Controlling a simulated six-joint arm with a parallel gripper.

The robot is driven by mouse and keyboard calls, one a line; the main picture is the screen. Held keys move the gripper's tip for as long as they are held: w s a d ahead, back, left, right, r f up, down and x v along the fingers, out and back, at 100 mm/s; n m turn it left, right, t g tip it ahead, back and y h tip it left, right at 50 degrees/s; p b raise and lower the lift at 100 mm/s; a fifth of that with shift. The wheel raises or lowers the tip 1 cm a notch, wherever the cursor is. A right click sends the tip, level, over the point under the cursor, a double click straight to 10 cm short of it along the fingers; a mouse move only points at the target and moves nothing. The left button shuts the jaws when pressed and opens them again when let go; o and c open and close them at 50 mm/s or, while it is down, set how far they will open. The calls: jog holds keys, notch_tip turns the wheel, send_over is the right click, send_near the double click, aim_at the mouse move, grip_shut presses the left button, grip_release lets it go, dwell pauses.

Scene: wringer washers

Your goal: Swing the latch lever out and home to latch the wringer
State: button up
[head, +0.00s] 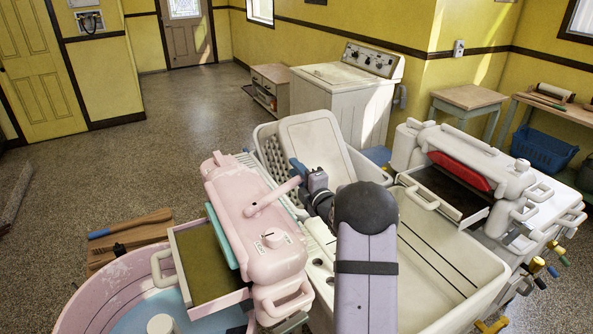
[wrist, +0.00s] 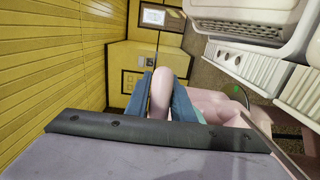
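The pink wringer (head: 262,238) stands over a pink tub in the head view, left of centre. Its latch lever (head: 268,198) is a pink bar on the top, its free end pointing up and right towards my gripper (head: 297,171). In the wrist view, the rounded end of the lever (wrist: 160,92) lies between the two blue fingers of my gripper (wrist: 161,94), with a finger close against each side. The fingertips are partly hidden behind my arm in the head view.
A white wringer with a red roller (head: 459,171) stands at the right. Pale basins (head: 455,265) lie between the machines. A washer (head: 345,100) stands behind. A wooden board (head: 130,235) lies at left. The floor at upper left is clear.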

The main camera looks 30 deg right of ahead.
grip_shut()
jog(key=shift+w, duration=0.1)
jog(key=shift+w+a+n+g+y+b, duration=0.35)
jog(key=shift+w+a+n+y+b, duration=0.25)
jog(key=shift+w+a+n+y, duration=0.75)
jog(key=shift+w+a+n+g+y+b, duration=0.4)
jog(key=shift+w+a+n+y+b, duration=0.25)
jog(key=shift+w+a+y, duration=0.85)
jog(key=shift+w+a+n+g+y+b, duration=0.45)
jog(key=shift+w+a+n+y, duration=0.5)
jog(key=shift+y, duration=0.9)
jog(key=shift+s+a, duration=0.1)
jog(key=shift+s, duration=0.1)
